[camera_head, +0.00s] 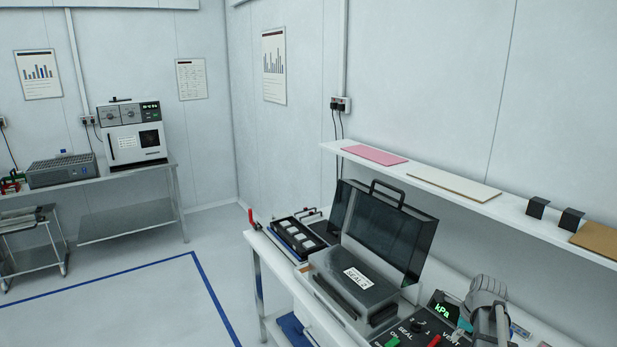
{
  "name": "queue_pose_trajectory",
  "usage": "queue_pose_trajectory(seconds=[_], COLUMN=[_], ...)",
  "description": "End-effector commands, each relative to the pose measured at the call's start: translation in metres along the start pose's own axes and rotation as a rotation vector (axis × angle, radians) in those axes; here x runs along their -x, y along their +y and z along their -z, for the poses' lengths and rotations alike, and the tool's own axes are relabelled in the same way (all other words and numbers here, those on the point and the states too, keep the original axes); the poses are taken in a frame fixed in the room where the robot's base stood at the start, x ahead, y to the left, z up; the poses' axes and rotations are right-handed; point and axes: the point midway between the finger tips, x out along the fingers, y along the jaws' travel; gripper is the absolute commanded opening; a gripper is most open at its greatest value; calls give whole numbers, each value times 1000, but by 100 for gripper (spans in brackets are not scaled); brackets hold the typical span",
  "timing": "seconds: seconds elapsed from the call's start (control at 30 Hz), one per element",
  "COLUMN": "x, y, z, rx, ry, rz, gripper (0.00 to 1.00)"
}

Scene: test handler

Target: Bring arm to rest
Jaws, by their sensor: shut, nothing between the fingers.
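My arm shows at the lower right, in front of the control panel of the bench device. My gripper (487,289) is the grey, jointed end of it, small in the picture. It is shut and empty, raised over the right side of the panel. Its fingertips are hard to make out. The rest of my arm is cut off by the bottom edge.
A wall shelf (458,196) runs above the bench. Open floor (120,280) lies at left.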

Motion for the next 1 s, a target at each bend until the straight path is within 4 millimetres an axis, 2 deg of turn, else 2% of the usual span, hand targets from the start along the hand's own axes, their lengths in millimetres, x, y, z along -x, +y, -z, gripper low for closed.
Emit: queue_pose_trajectory(seconds=[0.4, 0.7, 1.0], x=[-17, -25, -31], y=[73, 127, 182], z=[-70, -109, -138], rx=[719, 1255, 1784], ry=[52, 76, 84], rz=[-61, -122, -196], gripper=[0, 0, 0])
